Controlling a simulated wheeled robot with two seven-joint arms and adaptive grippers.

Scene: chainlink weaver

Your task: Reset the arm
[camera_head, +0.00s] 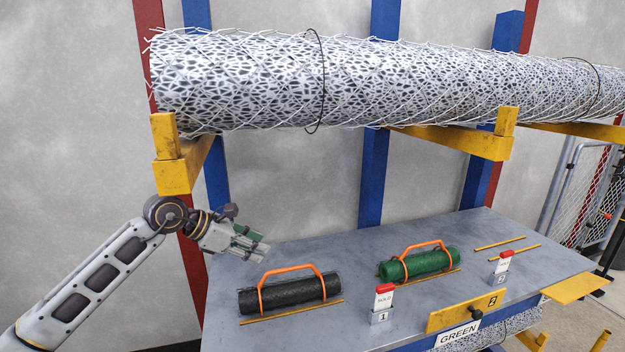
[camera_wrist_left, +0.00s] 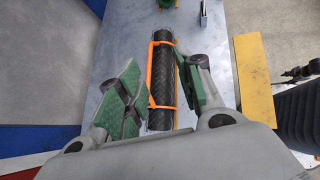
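My left arm comes in from the left in the head view. Its gripper (camera_head: 258,248) hangs over the table's left back part, left of and behind the black roll. In the left wrist view the green-padded fingers (camera_wrist_left: 160,85) stand apart with nothing held between them. The black mesh roll (camera_head: 288,292) with an orange handle lies on the table in front of the gripper. It also shows beyond and between the fingers in the left wrist view (camera_wrist_left: 161,80). My right gripper is not in view.
A green roll (camera_head: 418,263) with an orange handle lies farther right on the grey table (camera_head: 380,333). Red-topped SOLD tag holders numbered 1 (camera_head: 383,302) and 2 (camera_head: 502,266) stand beside the rolls. A large mesh roll (camera_head: 390,80) rests on yellow brackets (camera_head: 178,165) above.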

